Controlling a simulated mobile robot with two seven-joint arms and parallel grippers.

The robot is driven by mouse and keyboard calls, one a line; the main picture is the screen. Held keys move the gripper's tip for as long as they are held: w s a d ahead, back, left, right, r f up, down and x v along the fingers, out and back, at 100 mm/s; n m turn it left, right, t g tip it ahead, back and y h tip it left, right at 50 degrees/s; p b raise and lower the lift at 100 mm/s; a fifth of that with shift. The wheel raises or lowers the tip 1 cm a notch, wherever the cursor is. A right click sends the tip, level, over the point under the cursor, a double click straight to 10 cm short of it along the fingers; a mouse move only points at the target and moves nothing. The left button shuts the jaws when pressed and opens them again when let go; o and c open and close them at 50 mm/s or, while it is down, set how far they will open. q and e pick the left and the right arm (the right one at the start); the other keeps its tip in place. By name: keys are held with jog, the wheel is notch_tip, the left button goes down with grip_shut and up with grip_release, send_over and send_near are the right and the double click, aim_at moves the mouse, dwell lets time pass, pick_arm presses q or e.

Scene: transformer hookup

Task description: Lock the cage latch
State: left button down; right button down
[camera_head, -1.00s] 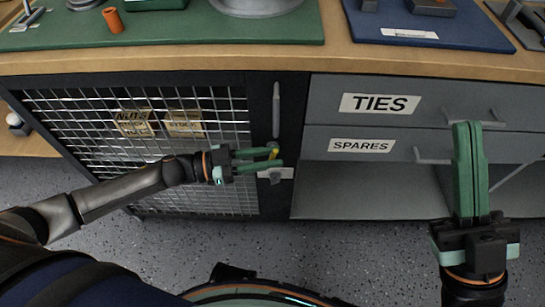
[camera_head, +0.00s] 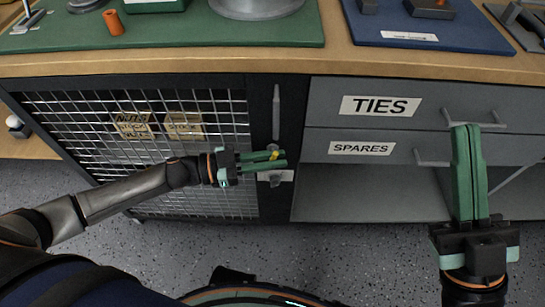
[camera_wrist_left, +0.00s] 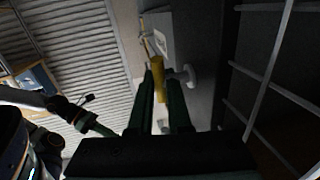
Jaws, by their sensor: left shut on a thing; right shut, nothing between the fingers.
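The cage door (camera_head: 150,145) is a dark frame with wire mesh and looks closed against the cabinet front. Its latch (camera_head: 276,177) is a pale metal plate with a small knob at the door's right edge. My left gripper (camera_head: 280,159) is in front of the latch, shut on a yellow piece (camera_head: 273,155), which looks like the latch's handle. In the left wrist view the yellow piece (camera_wrist_left: 158,68) sits between the fingertips, beside a pale plate and a round knob (camera_wrist_left: 188,76). The fingers hide part of it. My right gripper (camera_head: 470,130) is shut and empty, pointing up.
A vertical grey door handle (camera_head: 276,112) stands just above my left fingertips. Right of it are the TIES drawer (camera_head: 380,103), the SPARES drawer (camera_head: 360,147) and an open shelf (camera_head: 370,190). The workbench edge (camera_head: 290,64) runs above. Speckled floor lies below.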

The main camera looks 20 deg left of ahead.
pick_arm(q)
jog(key=shift+f+b, duration=0.2)
jog(key=shift+b, duration=0.15)
jog(key=t+h+b, duration=0.1)
jog(key=h+b, duration=0.1)
jog(key=b, duration=0.1)
jog(key=shift+f+n, duration=0.1)
jog(key=shift+n, duration=0.2)
jog(key=shift+h, duration=0.3)
jog(key=shift+a+r, duration=0.1)
jog(key=shift+r, duration=0.15)
jog(key=c, duration=1.2)
grip_release()
jog(key=shift+o, duration=0.2)
